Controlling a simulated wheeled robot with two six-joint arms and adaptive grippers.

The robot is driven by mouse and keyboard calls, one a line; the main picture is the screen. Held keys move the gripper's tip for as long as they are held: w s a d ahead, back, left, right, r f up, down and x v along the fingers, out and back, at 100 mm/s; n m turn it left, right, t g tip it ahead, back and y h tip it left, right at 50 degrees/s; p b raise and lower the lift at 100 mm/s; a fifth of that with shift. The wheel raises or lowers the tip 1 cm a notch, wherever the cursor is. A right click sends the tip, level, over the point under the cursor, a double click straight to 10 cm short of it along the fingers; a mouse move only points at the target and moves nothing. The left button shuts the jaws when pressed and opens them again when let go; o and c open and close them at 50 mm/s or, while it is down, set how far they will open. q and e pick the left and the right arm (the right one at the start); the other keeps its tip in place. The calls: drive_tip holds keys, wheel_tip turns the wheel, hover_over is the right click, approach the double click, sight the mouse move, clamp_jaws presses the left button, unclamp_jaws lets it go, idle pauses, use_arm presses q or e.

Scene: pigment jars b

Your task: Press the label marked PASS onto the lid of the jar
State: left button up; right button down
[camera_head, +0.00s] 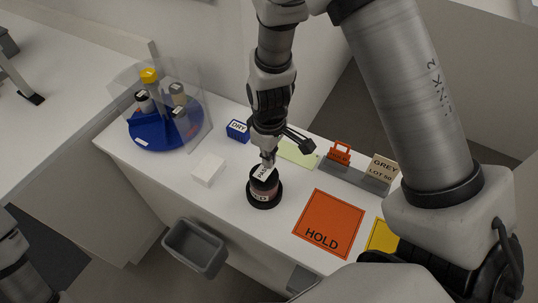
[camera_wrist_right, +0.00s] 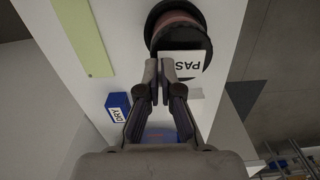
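The jar (camera_head: 268,188) has a dark lid and a reddish body and stands in a black round base on the white bench. In the right wrist view the jar (camera_wrist_right: 176,24) is at the top. The white PASS label (camera_head: 262,173) is at the jar's lid; it also shows in the right wrist view (camera_wrist_right: 190,64), overlapping the lid's near edge. My right gripper (camera_head: 268,160) points down at the jar, its fingertips (camera_wrist_right: 160,70) nearly together at the label's edge. Whether the label lies flat against the lid is unclear. My left gripper is out of view.
An orange HOLD mat (camera_head: 328,222) and a yellow mat (camera_head: 380,238) lie right of the jar. A white block (camera_head: 208,170), a blue DRY block (camera_head: 237,131) and a blue turntable (camera_head: 150,137) with jars and a clear shield stand left. A grey bin (camera_head: 195,248) is at the front.

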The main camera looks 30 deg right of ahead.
drive_tip(key=shift+s+r, duration=0.15)
drive_tip(key=shift+f, duration=0.2)
drive_tip(key=shift+f+b, duration=0.5)
idle(0.4)
drive_tip(key=c, duration=1.2)
unclamp_jaws()
drive_tip(key=shift+c, duration=0.2)
wheel_tip(320, 180, up, 6)
drive_tip(key=p, duration=0.5)
drive_tip(key=shift+r, duration=0.1)
